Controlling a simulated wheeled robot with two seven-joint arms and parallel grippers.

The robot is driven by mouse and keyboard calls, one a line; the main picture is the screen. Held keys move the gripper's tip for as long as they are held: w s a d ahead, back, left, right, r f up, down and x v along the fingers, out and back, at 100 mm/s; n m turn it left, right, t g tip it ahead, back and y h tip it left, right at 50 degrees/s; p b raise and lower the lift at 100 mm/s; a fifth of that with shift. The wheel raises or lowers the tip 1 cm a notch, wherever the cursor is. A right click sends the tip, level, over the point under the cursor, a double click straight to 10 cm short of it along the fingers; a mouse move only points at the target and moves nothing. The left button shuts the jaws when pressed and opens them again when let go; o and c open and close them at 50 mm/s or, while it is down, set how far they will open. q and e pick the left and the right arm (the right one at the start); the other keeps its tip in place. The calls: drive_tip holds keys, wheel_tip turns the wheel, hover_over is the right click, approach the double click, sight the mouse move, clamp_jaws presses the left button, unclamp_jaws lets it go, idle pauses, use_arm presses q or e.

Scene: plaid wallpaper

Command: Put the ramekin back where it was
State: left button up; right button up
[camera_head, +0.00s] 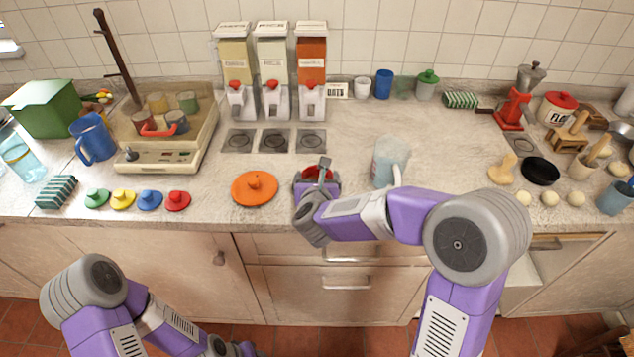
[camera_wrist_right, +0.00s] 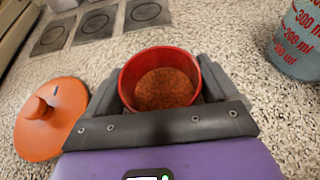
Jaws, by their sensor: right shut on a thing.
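The red ramekin (camera_wrist_right: 161,82) is between the two jaws of my right gripper (camera_wrist_right: 170,98), upright, with an orange-brown fill inside. In the head view the ramekin (camera_head: 318,173) shows at the tip of my right gripper (camera_head: 316,184), partly hidden by it. It is at the counter, right of the orange lid and in front of the dispensers; I cannot tell whether it touches the counter. Three dark square pads with ring marks (camera_head: 274,141) lie in front of the dispensers. My left arm is low at the left, below the counter; its gripper is not seen.
An orange lid (camera_head: 254,188) lies left of the ramekin. A clear measuring jug (camera_head: 389,160) stands close on its right. Three dispensers (camera_head: 272,70) stand behind. The counter between jug and black dish (camera_head: 540,171) is mostly clear.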

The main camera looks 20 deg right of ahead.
drive_tip(key=shift+f, duration=0.1)
drive_tip(key=shift+f, duration=0.1)
drive_tip(key=o, duration=1)
drive_tip(key=shift+r, duration=0.2)
drive_tip(key=p+v, duration=0.2)
drive_tip(key=v, duration=1)
drive_tip(key=shift+a+f, duration=0.1)
